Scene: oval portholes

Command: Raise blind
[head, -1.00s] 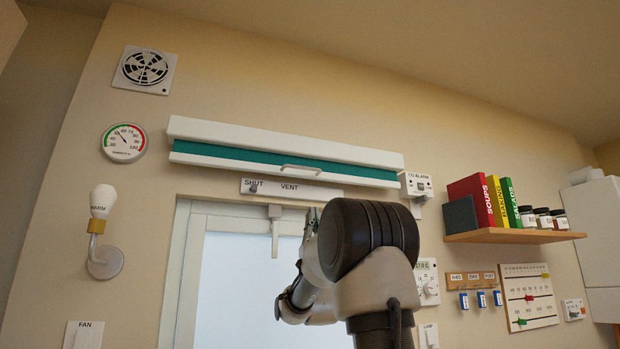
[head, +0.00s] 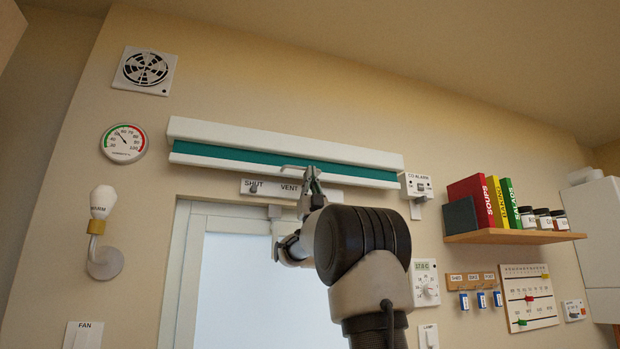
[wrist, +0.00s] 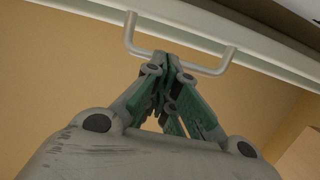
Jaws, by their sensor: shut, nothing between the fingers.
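The blind is rolled up high, with a short strip of teal fabric (head: 230,158) between its white top box (head: 280,142) and its white bottom bar (head: 220,165). The pull handle (head: 290,167) is a thin bar on the bottom bar. It also shows in the wrist view as a U-shaped metal handle (wrist: 205,68). My gripper (head: 312,172) is shut, with its tips just at the handle's right part in the head view. In the wrist view my gripper (wrist: 166,58) has its closed tips at the middle of the handle's bar, with nothing between the fingers; I cannot tell if they touch.
A vent slider plate (head: 265,188) sits just below the blind, above the window (head: 235,275). A CO alarm (head: 416,186) is at the blind's right end. A shelf (head: 515,237) with books and jars is further right.

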